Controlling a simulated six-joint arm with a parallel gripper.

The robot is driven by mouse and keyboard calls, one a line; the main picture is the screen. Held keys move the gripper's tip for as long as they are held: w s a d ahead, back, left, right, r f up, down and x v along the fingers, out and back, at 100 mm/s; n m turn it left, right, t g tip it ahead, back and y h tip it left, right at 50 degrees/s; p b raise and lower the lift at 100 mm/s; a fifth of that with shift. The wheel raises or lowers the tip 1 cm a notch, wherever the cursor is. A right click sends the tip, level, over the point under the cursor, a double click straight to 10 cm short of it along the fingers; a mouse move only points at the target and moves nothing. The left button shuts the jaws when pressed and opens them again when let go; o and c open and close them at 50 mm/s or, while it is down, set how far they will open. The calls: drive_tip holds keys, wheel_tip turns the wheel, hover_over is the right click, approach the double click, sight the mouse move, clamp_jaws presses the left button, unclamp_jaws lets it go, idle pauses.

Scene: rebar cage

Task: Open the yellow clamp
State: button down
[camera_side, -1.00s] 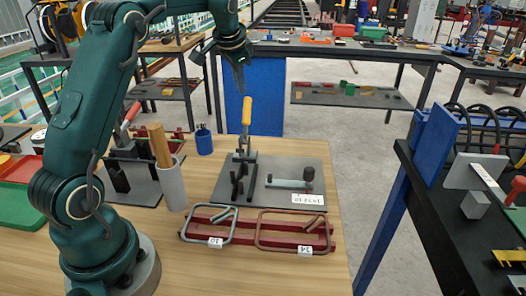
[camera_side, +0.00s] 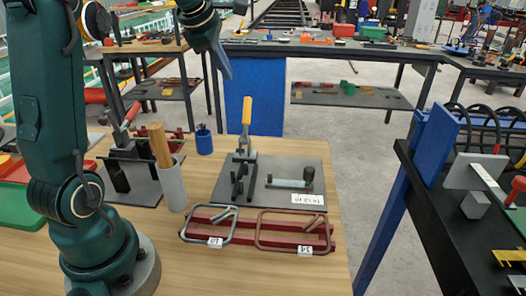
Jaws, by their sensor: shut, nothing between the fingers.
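The yellow clamp (camera_side: 247,111) stands on a dark grey plate on the wooden table. Its yellow handle points nearly straight up, and its dark metal body is below the handle. My gripper (camera_side: 226,69) is shut and empty. In the picture it is above and a little left of the handle's top, with a visible gap between them.
A red-handled clamp (camera_side: 131,117) stands at left beside a grey cup (camera_side: 172,186) holding wooden rods. Bent rebar loops (camera_side: 290,231) lie on a red rack in front. A grey bar with a dark knob (camera_side: 291,183) lies right of the clamp.

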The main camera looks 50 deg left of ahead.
sight(245, 105)
drive_tip(key=x, duration=1.4)
drive_tip(key=shift+a, duration=0.1)
drive_tip(key=shift+w+a+f, duration=0.35)
drive_tip(key=shift+f, duration=0.15)
drive_tip(key=shift+w+a+f, duration=0.3)
drive_tip(key=shift+w+f, duration=0.05)
drive_tip(key=shift+f, duration=0.1)
